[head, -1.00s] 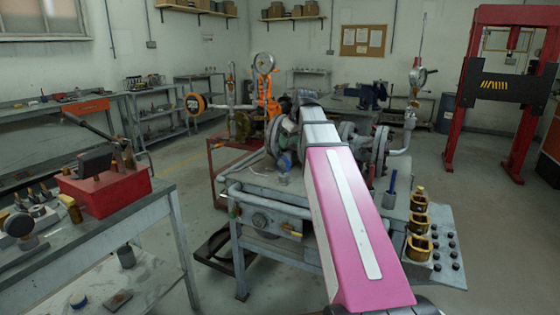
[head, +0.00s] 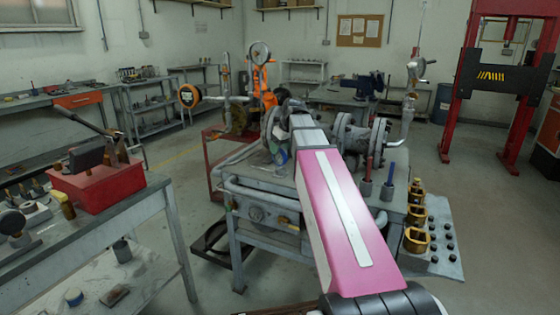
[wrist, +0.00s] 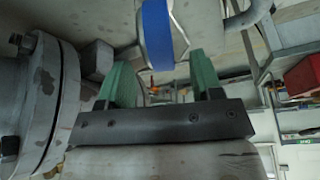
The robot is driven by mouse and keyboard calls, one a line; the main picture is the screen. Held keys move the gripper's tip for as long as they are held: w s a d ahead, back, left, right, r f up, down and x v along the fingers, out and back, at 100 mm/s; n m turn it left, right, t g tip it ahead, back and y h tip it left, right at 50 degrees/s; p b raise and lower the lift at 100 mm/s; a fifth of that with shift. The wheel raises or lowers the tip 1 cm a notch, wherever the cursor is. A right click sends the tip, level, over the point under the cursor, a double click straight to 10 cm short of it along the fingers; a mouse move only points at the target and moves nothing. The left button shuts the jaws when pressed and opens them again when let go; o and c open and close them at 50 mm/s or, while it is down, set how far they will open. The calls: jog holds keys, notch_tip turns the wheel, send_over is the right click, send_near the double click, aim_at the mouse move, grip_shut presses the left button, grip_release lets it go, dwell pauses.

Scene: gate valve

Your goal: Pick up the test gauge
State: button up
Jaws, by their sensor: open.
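A round thing with a blue band (head: 281,156) sits on the grey bench, beside the left flange of the valve, partly hidden by my arm. In the wrist view a blue-banded thing (wrist: 157,36) with a pale grey face shows just beyond my fingertips. It may be the test gauge, but I cannot tell for sure. My gripper (wrist: 163,80) has two green fingers, apart and empty, with the blue-banded thing ahead of the gap, not between them. In the head view my gripper is hidden behind my arm.
A grey flange (wrist: 40,100) stands close left of my fingers in the wrist view. Mounted gauges (head: 259,53) rise behind the bench. A red box (head: 98,188) stands on the left table. Brass parts (head: 416,240) line the bench's right side.

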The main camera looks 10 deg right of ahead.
aim_at(280, 161)
jog(key=x, duration=0.3)
jog(key=shift+s+f, duration=0.1)
jog(key=shift+f, duration=0.1)
grip_shut()
jog(key=shift+r, duration=0.2)
